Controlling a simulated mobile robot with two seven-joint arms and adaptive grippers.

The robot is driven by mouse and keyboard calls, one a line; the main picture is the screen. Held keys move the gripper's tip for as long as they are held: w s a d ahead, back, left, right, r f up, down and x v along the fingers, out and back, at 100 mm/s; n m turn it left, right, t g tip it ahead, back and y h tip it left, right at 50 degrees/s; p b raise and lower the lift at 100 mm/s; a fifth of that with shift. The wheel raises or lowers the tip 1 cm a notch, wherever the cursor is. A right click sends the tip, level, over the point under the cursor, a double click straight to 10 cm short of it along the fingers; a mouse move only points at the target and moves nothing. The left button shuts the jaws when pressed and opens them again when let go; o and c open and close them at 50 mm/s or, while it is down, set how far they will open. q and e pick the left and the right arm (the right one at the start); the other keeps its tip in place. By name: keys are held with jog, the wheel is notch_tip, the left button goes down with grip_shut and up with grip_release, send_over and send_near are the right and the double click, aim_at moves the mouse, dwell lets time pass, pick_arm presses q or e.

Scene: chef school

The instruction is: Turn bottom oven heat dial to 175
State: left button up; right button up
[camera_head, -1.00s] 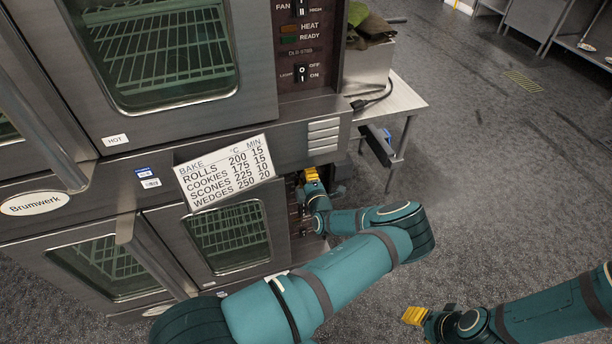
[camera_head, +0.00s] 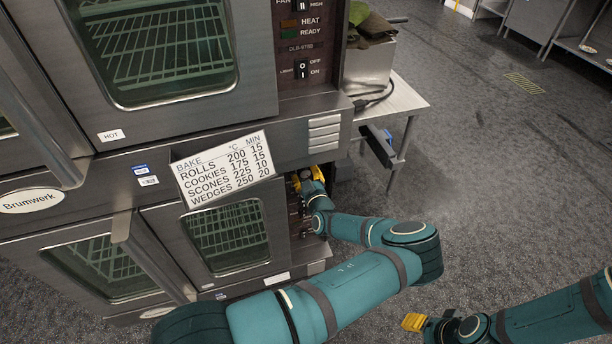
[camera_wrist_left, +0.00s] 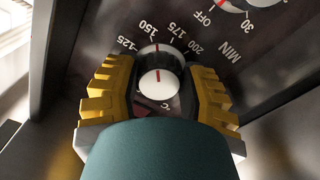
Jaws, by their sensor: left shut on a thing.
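The bottom oven's heat dial (camera_wrist_left: 159,82) is a round white-faced knob between the yellow fingers of my left gripper (camera_wrist_left: 158,90) in the left wrist view. The gripper is shut on it. The dial's upper red mark points between the printed 150 and 175. Numbers 125 and 200 show to either side. In the head view my left gripper (camera_head: 308,178) is at the top of the lower oven's control panel (camera_head: 296,212), and hides the dial there. My right gripper (camera_head: 413,322) is low at the right, away from the oven; its opening is unclear.
A bake card (camera_head: 225,168) lists cookies at 175. The upper oven (camera_head: 240,60) stands above the lower oven door (camera_head: 262,215). A timer dial (camera_wrist_left: 232,4) sits near the heat dial. A metal side table (camera_head: 408,98) stands right of the ovens; open floor lies beyond.

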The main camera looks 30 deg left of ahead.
pick_arm(q)
jog(key=shift+m+b, duration=0.45)
jog(key=shift+m, duration=1.85)
jog(key=o, duration=1.2)
jog(key=shift+s, duration=0.1)
jog(key=v, duration=1.1)
jog(key=shift+s+d, duration=0.3)
